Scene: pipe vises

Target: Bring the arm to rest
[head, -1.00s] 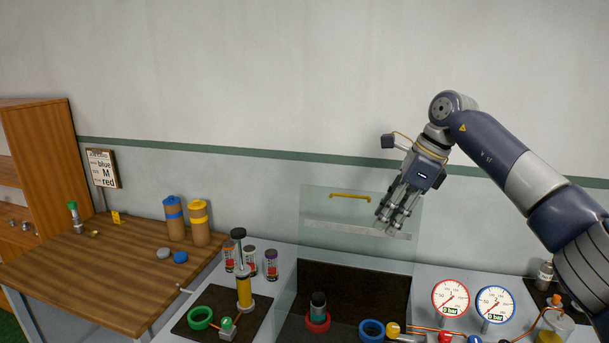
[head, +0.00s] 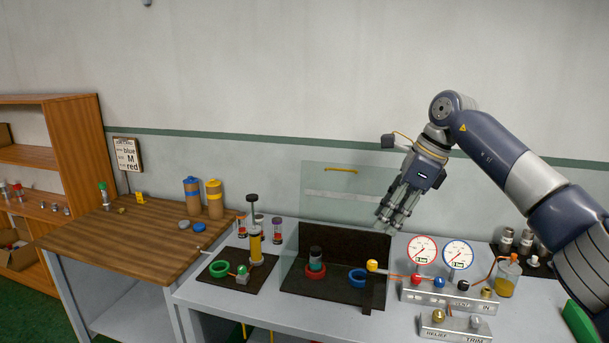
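My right arm comes in from the right edge, bent at a high elbow. My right gripper (head: 390,216) hangs from it with fingers pointing down and to the left. The fingers look apart, and I see nothing between them. In the picture the gripper overlaps the right part of the upright clear panel (head: 343,210); I cannot tell how far apart they are in depth. My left arm and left gripper are out of view.
Below is a grey bench (head: 330,320) with a dark tray (head: 345,292), red ring (head: 316,272), blue ring (head: 358,279), two gauges (head: 422,250) (head: 457,254) and a bottle (head: 508,277). A wooden table (head: 140,236) and shelf (head: 77,140) stand left. The wall above is bare.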

